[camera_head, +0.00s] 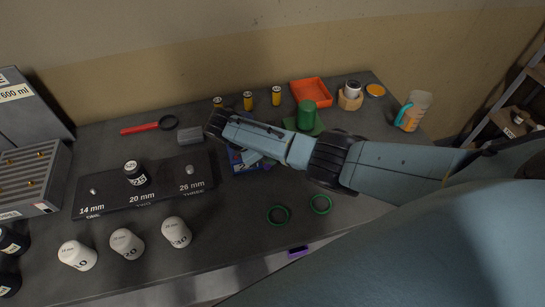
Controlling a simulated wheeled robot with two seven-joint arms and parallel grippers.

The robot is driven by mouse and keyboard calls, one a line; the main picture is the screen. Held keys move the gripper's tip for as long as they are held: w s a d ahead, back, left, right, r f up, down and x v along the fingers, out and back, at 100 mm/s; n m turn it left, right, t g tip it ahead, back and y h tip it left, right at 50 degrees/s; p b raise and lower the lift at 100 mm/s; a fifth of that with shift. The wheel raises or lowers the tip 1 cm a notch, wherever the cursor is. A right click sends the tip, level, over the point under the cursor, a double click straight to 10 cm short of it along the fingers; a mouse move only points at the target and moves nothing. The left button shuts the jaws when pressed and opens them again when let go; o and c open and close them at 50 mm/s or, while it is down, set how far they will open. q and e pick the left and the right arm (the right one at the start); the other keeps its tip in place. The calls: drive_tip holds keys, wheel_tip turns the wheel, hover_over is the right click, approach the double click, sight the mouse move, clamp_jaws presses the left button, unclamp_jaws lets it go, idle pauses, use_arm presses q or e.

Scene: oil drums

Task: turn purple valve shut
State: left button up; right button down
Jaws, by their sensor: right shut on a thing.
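A small purple piece (298,252), the only purple thing in view, shows at the table's front edge. I cannot tell whether it is a valve handle or how it is turned. My right arm reaches in from the right over the table, and my right gripper (214,124) is at its far left end, well behind and to the left of the purple piece and apart from it. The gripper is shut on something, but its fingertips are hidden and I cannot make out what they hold. My left gripper is not in view.
Two green rings (279,215) lie near the front edge. White canisters (127,243) and a dark labelled board (145,192) are at left. A green cylinder (307,114), an orange tray (311,92) and small yellow cans (248,101) stand behind my arm. The right front of the table is hidden.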

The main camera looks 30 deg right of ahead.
drive_tip(key=h+b, duration=0.1)
drive_tip(key=b, duration=0.1)
drive_tip(key=a+h+b, duration=0.1)
drive_tip(key=h+b, duration=0.1)
drive_tip(key=b, duration=0.1)
drive_tip(key=a+g+h+b, duration=0.1)
drive_tip(key=b, duration=0.1)
drive_tip(key=shift+w+a+f+h, duration=0.15)
drive_tip(key=shift+w+f+h, duration=0.15)
drive_tip(key=shift+f, duration=0.1)
drive_tip(key=shift+a+h+b, duration=0.3)
drive_tip(key=shift+h+b, duration=0.6)
drive_tip(key=shift+b, duration=0.9)
drive_tip(key=c, duration=1.7)
unclamp_jaws()
drive_tip(key=shift+g, duration=0.3)
